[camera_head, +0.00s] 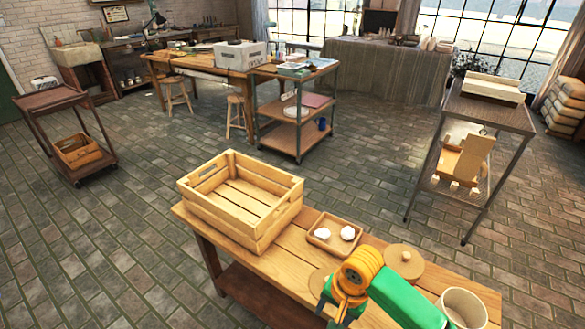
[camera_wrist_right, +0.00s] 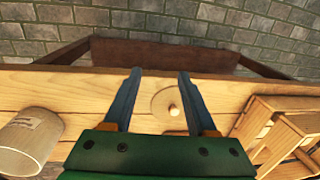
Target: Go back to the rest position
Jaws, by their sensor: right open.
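My right arm, green with orange wrist rings, reaches over the wooden workbench (camera_head: 290,250) from the lower right in the head view. My right gripper (camera_head: 338,312) points down over the bench. In the right wrist view the right gripper (camera_wrist_right: 156,76) shows two blue fingers spread apart with nothing between them. A round wooden disc with a small knob (camera_wrist_right: 170,104) lies on the bench top beyond and between the fingers, apart from them. My left gripper and left arm are not in view.
On the bench stand a slatted crate (camera_head: 270,232), a small tray (camera_head: 318,241) with two white pieces, a knobbed round disc (camera_head: 403,262) and a whitish cup (camera_head: 463,308). A metal cart (camera_head: 490,108) stands right, a wooden cart (camera_head: 50,98) left. Brick floor between is clear.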

